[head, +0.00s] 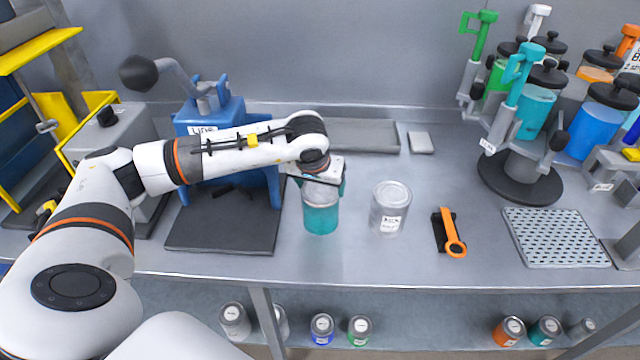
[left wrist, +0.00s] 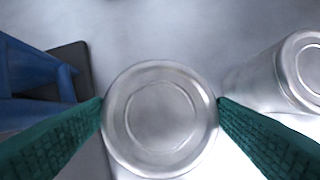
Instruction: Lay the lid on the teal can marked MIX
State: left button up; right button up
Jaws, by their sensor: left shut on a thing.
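The teal can (head: 321,219) stands upright near the front of the bench, below my left gripper; no marking on it is readable. A round silver lid (left wrist: 160,115) with concentric rings fills the middle of the left wrist view. My left gripper (head: 322,181) is shut on the lid, its teal fingers touching opposite sides of the rim. In the head view the lid (head: 320,194) is right over the can's top, roughly level. I cannot tell whether it rests on the can. The lid hides the can in the left wrist view. My right gripper is not in view.
A silver labelled can (head: 390,208) stands close to the right, also in the left wrist view (left wrist: 305,68). A blue machine (head: 215,120) on a dark mat (head: 220,235) is at the left. An orange tool (head: 449,232) lies farther right. Clear bench lies between them.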

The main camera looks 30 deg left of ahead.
pick_arm(q)
jog(key=o, duration=0.9)
jog(key=shift+r+p, duration=1.85)
jog(key=shift+r, duration=1.7)
